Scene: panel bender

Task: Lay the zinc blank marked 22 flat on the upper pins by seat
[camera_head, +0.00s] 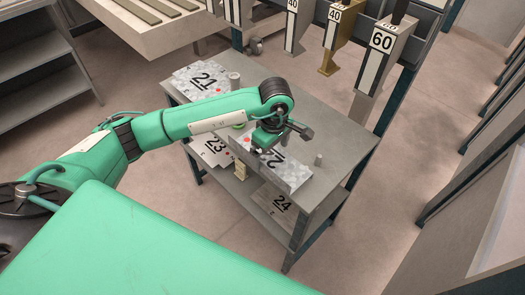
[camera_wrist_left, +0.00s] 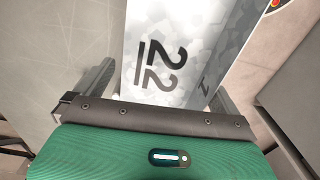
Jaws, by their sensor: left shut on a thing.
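The zinc blank marked 22 (camera_head: 291,172) is a mottled grey sheet at the table's front right part in the head view. Its number reads upside down there. In the left wrist view the blank (camera_wrist_left: 185,45) lies between the two fingers of my left gripper (camera_wrist_left: 160,95). I cannot tell whether the blank touches the table. My right gripper is not in view. I cannot make out the upper pins or the seat for certain.
Blank 24 (camera_head: 272,197) lies on the lower shelf. Numbered tools (camera_head: 380,60) hang behind.

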